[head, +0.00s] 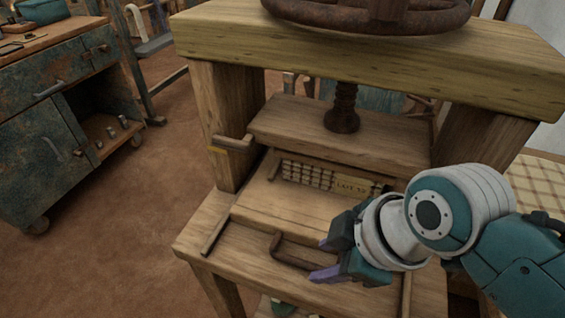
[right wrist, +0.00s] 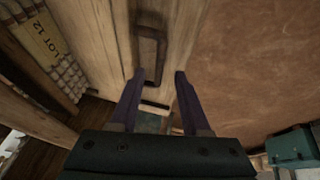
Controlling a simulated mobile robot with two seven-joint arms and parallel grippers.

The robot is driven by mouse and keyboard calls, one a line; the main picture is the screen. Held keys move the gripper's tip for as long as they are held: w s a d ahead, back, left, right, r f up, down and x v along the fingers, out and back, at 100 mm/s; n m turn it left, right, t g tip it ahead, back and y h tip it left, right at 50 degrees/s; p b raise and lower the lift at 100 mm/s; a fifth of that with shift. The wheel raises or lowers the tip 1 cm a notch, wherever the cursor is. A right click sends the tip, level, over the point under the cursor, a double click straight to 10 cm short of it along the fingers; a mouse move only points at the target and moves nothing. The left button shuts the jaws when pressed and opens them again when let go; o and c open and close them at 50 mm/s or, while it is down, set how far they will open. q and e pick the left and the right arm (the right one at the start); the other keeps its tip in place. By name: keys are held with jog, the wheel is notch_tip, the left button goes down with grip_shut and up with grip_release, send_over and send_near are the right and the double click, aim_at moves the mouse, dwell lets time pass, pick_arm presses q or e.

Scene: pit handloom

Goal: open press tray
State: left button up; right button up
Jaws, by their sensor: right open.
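The wooden press tray (head: 275,205) sits low between the press posts, under the pressing board (head: 335,135). A dark bracket-shaped handle (head: 290,256) is at its front; it also shows in the right wrist view (right wrist: 150,42). A stack of small pale pieces with a "LOT 12" label (head: 352,187) lies at the back of the tray. My right gripper (head: 322,259) is open and empty at the handle's right end. In the right wrist view its two fingertips (right wrist: 158,82) lie on either side of the handle's near end; contact cannot be told. My left gripper is out of view.
The thick press beam (head: 350,55) with a dark wheel (head: 365,14) and screw (head: 343,108) stands above. Wooden side rails flank the tray. A worn metal cabinet (head: 60,120) stands at the left. The brown floor (head: 110,235) between them is clear.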

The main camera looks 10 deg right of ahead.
aim_at(310, 264)
jog(key=shift+b+x, duration=0.65)
jog(key=shift+x, duration=1.35)
grip_shut()
